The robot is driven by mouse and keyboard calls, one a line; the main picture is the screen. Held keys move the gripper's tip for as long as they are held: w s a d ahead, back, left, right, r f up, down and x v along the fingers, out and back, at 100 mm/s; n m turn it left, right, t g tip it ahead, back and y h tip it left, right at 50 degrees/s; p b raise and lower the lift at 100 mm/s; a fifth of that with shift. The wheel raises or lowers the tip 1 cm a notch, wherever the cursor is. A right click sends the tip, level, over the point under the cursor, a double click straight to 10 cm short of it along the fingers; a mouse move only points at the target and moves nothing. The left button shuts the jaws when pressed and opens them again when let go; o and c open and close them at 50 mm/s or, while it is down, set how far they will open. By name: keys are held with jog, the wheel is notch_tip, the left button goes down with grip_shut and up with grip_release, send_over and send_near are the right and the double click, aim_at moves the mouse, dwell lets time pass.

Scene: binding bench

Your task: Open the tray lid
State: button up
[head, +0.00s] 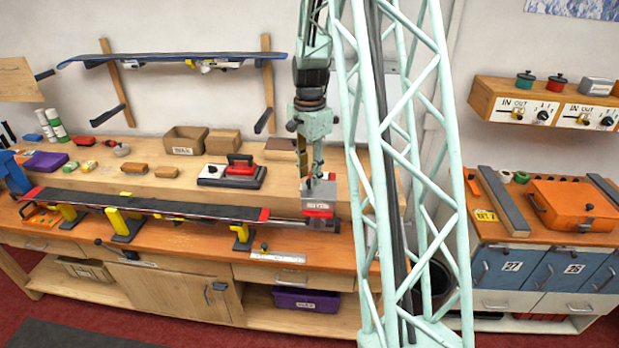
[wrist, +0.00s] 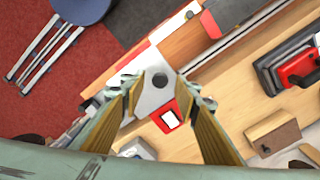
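A grey metal piece (head: 322,187) with a red, labelled front sits on the bench at the right end of the long dark ski (head: 150,206). In the wrist view, a grey plate (wrist: 152,92) with a dark round spot and a red part with a white patch (wrist: 169,118) show between my fingers. My gripper (head: 312,181) points down close above this piece; its fingers stand apart in the wrist view (wrist: 160,97). I cannot tell whether they touch it. No part is clearly recognisable as the tray lid. An orange case (head: 575,204) with a dark latch lies closed on the right cabinet.
A red-handled iron (head: 239,168) and cardboard boxes (head: 186,140) stand on the raised shelf behind. Yellow-and-black clamps (head: 127,224) hold the ski. My pale green lattice column blocks some of the view.

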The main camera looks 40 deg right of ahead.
jog(key=shift+f, duration=0.7)
grip_shut()
